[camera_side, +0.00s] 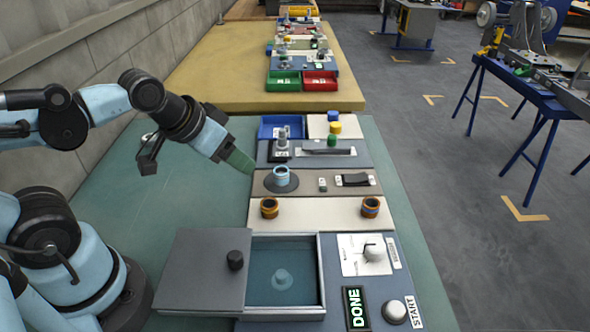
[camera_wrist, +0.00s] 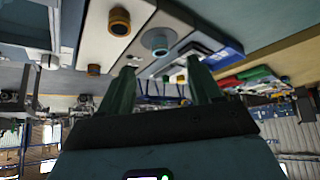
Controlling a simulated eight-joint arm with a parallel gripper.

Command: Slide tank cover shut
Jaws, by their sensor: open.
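The tank (camera_side: 321,270) is a square box at the front of the bench. Its flat dark grey cover (camera_side: 200,265) is slid to the left and leaves most of the tank uncovered. A black knob (camera_side: 235,260) stands on the cover near its right edge. A teal peg-like part (camera_side: 282,280) shows inside the tank. My gripper (camera_side: 243,166) is raised behind the tank, left of the panel rows, and is apart from the cover. In the wrist view my gripper (camera_wrist: 162,70) shows two green fingers spread apart with nothing between them.
Two orange-brown rings (camera_side: 269,208) (camera_side: 370,207) stand on the pale panel behind the tank. A light blue cup (camera_side: 282,176) sits farther back. A dial (camera_side: 375,249), a lit DONE sign (camera_side: 356,308) and a START button (camera_side: 396,311) are right of the tank.

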